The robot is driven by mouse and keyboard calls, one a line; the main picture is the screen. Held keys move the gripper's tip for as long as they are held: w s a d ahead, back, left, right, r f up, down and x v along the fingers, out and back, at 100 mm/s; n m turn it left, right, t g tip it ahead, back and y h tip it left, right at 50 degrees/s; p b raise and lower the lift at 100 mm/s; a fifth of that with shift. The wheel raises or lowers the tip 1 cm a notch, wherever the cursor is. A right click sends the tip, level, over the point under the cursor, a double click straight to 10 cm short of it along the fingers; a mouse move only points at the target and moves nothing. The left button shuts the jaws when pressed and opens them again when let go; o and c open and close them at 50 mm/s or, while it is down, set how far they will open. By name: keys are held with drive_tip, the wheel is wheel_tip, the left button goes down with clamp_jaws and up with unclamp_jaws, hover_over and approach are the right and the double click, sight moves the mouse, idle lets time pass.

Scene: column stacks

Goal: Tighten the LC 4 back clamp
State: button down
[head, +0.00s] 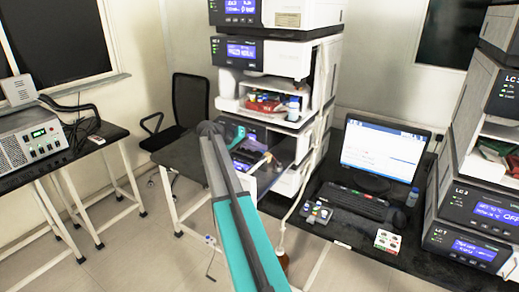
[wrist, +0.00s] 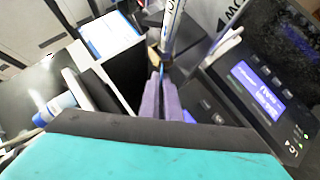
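An LC unit marked LC 4 (wrist: 262,88), dark with a lit blue display, fills the right of the wrist view. A pale column tube (wrist: 173,28) with blue marks stands beside it. A small tan piece (wrist: 153,58), possibly a clamp, sits at the tube's left side. The two purple fingers of my gripper (wrist: 160,80) point up close together, with their tips just below the tan piece and the tube. Whether they touch or grip anything I cannot tell. In the head view my arm hides much of the lower left stack (head: 245,140), and no clamp can be made out.
A monitor (head: 383,152) and keyboard (head: 355,203) stand on the black bench right of the stack. Another LC stack (head: 470,205) is at the far right. A black chair (head: 190,105) is behind on the left. Open floor (head: 130,240) lies at the lower left.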

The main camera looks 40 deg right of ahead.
drive_tip(key=shift+s+f, duration=0.1)
drive_tip(key=c, duration=2)
unclamp_jaws()
drive_tip(key=shift+a, duration=0.1)
drive_tip(key=shift+w+a+r+b, duration=0.3)
drive_tip(key=shift+w+a+r, duration=0.1)
drive_tip(key=shift+a, duration=0.1)
drive_tip(key=b+v, duration=0.3)
drive_tip(key=v, duration=0.9)
drive_tip(key=shift+r, duration=0.2)
